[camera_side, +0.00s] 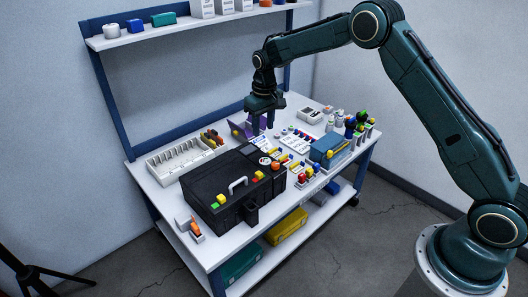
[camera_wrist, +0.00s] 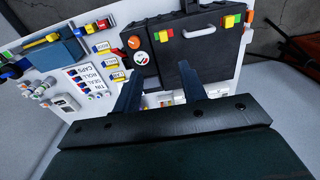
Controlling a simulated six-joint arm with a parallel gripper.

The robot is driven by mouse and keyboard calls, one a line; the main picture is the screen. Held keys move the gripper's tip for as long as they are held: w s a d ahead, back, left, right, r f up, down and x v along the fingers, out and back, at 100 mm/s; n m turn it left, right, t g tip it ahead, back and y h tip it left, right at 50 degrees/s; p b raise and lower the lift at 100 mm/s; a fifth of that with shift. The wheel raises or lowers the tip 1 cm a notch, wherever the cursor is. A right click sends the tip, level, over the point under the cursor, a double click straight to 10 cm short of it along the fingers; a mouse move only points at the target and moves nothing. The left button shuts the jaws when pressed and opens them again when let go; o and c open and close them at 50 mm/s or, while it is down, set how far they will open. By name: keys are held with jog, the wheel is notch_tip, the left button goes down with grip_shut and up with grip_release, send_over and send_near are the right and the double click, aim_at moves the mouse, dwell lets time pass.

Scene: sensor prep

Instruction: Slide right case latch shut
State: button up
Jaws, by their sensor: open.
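The closed black case (camera_side: 205,180) lies on the white bench, with a grey handle (camera_side: 238,185) at its front. The right case latch (camera_side: 259,176), with yellow and red-orange parts, is to the right of the handle. It also shows in the wrist view (camera_wrist: 165,35). The left latch (camera_side: 218,201) has green and yellow parts. Whether the right latch is shut is too small to tell. My gripper (camera_side: 263,123) is above the bench, behind the case and apart from it. In the wrist view its fingers (camera_wrist: 159,90) are spread with nothing seen between them.
A white compartment tray (camera_side: 180,160) lies behind the case. A blue box (camera_side: 328,149), bottles and small coloured parts crowd the right side. An orange knob (camera_wrist: 134,43) and a round sticker (camera_wrist: 141,59) are on the case lid near the right latch. A shelf (camera_side: 175,32) hangs behind.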

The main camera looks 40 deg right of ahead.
jog(key=s+r+t, duration=0.1)
jog(key=s+r, duration=0.5)
jog(key=r, duration=0.6)
jog(key=shift+s+a, duration=0.3)
jog(key=shift+a, duration=0.05)
jog(key=shift+w+f, duration=0.1)
jog(key=shift+f, duration=0.05)
jog(key=g, duration=0.1)
send_over(259, 173)
notch_tip(259, 173, down, 17)
jog(key=shift+f, duration=0.1)
jog(key=shift+f, duration=0.15)
notch_tip(259, 173, down, 14)
jog(key=shift+r, duration=0.25)
dwell(0.3)
